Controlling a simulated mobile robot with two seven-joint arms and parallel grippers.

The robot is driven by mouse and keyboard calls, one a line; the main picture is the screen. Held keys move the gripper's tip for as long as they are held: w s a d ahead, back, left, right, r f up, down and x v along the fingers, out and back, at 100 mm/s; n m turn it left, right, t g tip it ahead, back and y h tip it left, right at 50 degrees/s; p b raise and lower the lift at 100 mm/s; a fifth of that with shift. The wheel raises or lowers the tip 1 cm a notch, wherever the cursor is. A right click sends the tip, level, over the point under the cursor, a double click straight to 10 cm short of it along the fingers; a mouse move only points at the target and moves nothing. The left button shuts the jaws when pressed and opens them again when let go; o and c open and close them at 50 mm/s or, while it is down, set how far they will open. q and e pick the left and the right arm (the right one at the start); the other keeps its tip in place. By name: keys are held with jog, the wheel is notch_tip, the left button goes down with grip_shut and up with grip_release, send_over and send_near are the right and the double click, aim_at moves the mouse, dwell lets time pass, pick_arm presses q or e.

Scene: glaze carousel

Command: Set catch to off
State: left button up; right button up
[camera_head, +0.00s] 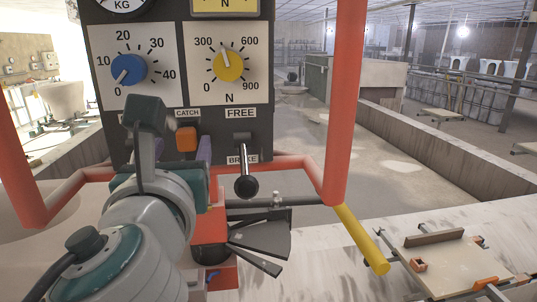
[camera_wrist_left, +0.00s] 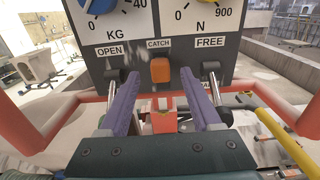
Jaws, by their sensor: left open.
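The catch (camera_head: 186,139) is an orange rocker switch under the CATCH label, on the dark front of a control panel (camera_head: 260,140). It also shows in the left wrist view (camera_wrist_left: 160,71), upper middle. No off mark can be read beside it, and I cannot tell its setting. My left gripper (camera_wrist_left: 159,78) is open and empty. Its two purple fingers point at the panel, one on each side of the catch in the picture, with a gap between them. I cannot tell how far the tips are from the panel. My left wrist hides part of the panel in the head view.
A lever with a black ball knob (camera_head: 246,187) is right of the catch, below the FREE label. Blue (camera_head: 128,70) and yellow (camera_head: 230,65) dials sit above. A red tubular frame (camera_head: 344,100) surrounds the panel. A yellow bar (camera_head: 362,240) lies lower right.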

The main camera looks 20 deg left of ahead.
pick_arm(q)
jog(key=shift+b+v, duration=0.3)
jog(key=shift+v, duration=1.95)
